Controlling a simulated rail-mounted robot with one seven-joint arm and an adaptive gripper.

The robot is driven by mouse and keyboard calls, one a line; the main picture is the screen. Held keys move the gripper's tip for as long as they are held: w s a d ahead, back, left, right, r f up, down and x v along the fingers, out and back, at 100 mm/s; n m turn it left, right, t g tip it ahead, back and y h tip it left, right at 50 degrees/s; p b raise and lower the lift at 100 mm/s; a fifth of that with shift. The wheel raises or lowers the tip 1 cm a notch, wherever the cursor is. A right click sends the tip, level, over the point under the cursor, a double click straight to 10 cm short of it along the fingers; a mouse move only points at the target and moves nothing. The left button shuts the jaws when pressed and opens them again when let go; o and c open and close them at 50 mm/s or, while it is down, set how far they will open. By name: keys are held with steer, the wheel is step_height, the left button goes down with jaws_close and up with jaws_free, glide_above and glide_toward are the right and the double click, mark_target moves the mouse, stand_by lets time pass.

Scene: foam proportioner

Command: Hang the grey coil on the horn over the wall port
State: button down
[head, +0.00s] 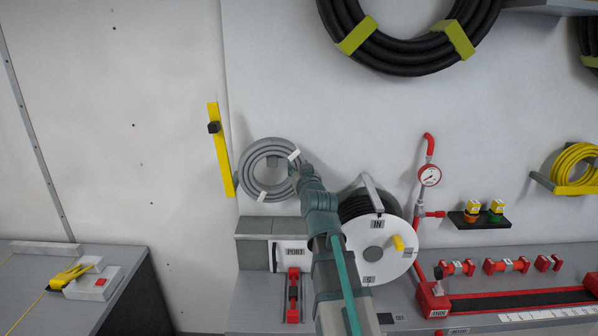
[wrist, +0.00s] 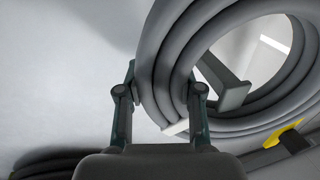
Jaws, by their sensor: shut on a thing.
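The grey coil (head: 248,170) is up against the white wall, above the block labelled PORT (head: 295,252). It has white bands. My gripper (head: 295,171) is shut on the coil's right side in the head view. In the wrist view the coil (wrist: 165,55) passes between my two fingers (wrist: 160,95). A grey horn (wrist: 232,90) with a flat end shows inside the coil's opening in the wrist view. A small grey part of it shows in the ring in the head view. I cannot tell whether the coil rests on the horn.
A white reel (head: 385,260) marked IN stands right of my arm. A red pipe with a gauge (head: 430,175) is further right. A yellow bar (head: 221,150) is on the wall to the left. A large black hose coil (head: 400,55) hangs above.

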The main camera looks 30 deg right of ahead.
steer(key=shift+w+d+f+b, duration=0.35)
steer(key=shift+w+b, duration=0.2)
steer(key=shift+w, duration=0.25)
steer(key=shift+w+d+f+b, duration=0.35)
steer(key=shift+w+b, duration=0.2)
steer(key=shift+w, duration=0.25)
steer(key=shift+w+d+f+b, duration=0.25)
steer(key=shift+w+d+b, duration=0.25)
steer(key=shift+w, duration=0.3)
steer(key=c, duration=0.7)
jaws_free()
steer(key=shift+a+f, duration=0.1)
